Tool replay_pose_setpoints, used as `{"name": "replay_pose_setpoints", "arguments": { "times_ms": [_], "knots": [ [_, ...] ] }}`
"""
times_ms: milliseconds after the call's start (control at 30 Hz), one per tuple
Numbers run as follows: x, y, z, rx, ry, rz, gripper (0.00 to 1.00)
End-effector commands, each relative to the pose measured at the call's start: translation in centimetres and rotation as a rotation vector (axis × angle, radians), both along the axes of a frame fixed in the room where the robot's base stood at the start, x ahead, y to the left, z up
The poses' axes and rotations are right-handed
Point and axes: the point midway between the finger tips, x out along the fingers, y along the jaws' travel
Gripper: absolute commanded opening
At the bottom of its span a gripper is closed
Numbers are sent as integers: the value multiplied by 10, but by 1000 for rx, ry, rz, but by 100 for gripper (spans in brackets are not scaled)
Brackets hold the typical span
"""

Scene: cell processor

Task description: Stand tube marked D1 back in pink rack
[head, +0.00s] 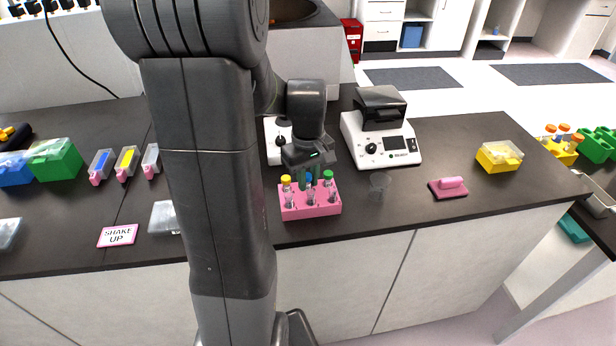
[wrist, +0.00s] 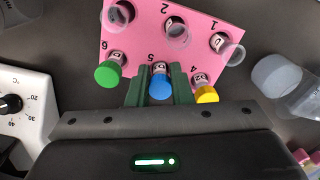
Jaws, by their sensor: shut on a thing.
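The pink rack (head: 310,210) stands on the dark bench; numbers on its top show in the wrist view (wrist: 140,38). My gripper (wrist: 157,88) is shut on a blue-capped tube (wrist: 160,86), upright over the slot by number 5. I cannot tell whether it is fully seated. A green-capped tube (wrist: 108,74) is beside it at 6, and a yellow-capped tube (wrist: 206,94) at 4. Clear uncapped tubes (wrist: 177,36) stand in the other row. The tube labels are too small to read surely, so I cannot tell which is D1.
A white machine (head: 382,145) stands behind and right of the rack. A yellow box (head: 498,157) is farther right. A "SHAKE UP" card (head: 118,235) lies left.

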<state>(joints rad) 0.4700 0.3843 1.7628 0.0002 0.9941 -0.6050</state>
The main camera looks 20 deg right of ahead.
Motion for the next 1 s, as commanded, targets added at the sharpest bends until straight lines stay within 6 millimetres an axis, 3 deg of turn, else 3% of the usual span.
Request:
{"name": "replay_pose_setpoints", "arguments": {
  "times_ms": [133,167,267,667,1000],
  "knots": [
    [0,0,0,0,0,0,0],
    [0,0,0,0,0,0,25],
    [0,0,0,0,0,0,45],
    [0,0,7,-1,-1,0,45],
    [1,0,78,-2,-4,0,45]
  ]
}}
